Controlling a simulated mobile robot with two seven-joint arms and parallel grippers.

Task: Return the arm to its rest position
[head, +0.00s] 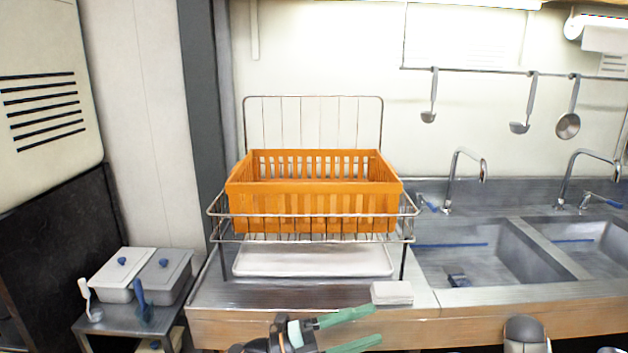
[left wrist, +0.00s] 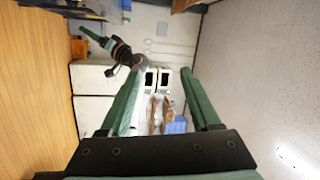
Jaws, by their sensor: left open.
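My left gripper (head: 376,325) is at the bottom middle of the head view, in front of the counter's wooden front edge. Its two green fingers point right and are spread apart with nothing between them. In the left wrist view the same gripper (left wrist: 163,70) shows both fingers apart and empty. What looks like my right gripper (left wrist: 92,35) shows small at the upper left of the left wrist view, with a green finger part. Whether it is open or shut is unclear.
An orange basket (head: 315,204) sits in a wire rack (head: 412,237) on the counter. A white tray (head: 313,259) lies beneath. A small white block (head: 392,292) is near the front edge, just above my left gripper in the picture. Sinks (head: 490,262) are at right, lidded containers (head: 119,270) at left.

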